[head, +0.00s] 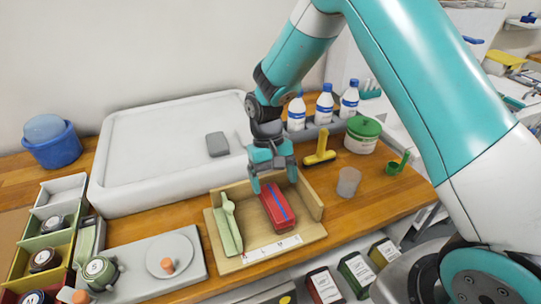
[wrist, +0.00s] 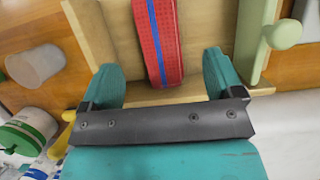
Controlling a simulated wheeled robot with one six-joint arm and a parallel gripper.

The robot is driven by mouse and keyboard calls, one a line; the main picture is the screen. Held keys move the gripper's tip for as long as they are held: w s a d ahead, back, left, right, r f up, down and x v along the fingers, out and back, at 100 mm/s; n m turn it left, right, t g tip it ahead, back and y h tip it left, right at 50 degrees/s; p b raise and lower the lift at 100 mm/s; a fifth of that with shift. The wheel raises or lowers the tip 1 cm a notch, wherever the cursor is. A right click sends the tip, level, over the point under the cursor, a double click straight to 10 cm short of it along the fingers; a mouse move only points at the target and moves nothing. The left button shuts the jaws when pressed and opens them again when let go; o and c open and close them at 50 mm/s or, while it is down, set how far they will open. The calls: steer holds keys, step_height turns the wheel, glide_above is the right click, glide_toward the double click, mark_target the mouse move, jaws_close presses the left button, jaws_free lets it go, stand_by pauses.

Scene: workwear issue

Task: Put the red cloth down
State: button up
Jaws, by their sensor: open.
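The red cloth (head: 277,207), folded with a blue stripe along it, lies in a shallow wooden tray (head: 304,234) on the counter. In the wrist view the red cloth (wrist: 158,40) shows between and just beyond the two fingertips. My gripper (head: 273,180) is open above the back end of the cloth, with a teal finger on either side; it also shows in the wrist view (wrist: 165,75). The fingers do not appear to touch the cloth. Whether the cloth's near end is partly under the gripper is hard to tell.
A light green handled tool (head: 229,225) lies left of the cloth in the same tray. A yellow tool (head: 320,150), a clear cup (head: 348,182) and a green-lidded tub (head: 362,134) stand to the right. A large white tray (head: 150,150) is behind left. Bare counter lies right of the wooden tray.

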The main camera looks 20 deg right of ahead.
steer(key=b+v, duration=0.2)
steer(key=v, duration=0.7)
steer(key=s+a+r+n+t+y, duration=0.2)
steer(key=s+r, duration=0.3)
steer(key=s, duration=0.7)
steer(key=s+a+r+n+t+y, duration=0.2)
steer(key=s+r+n, duration=0.3)
steer(key=s, duration=0.7)
steer(key=shift+a+r, duration=0.15)
steer(key=shift+a, duration=0.15)
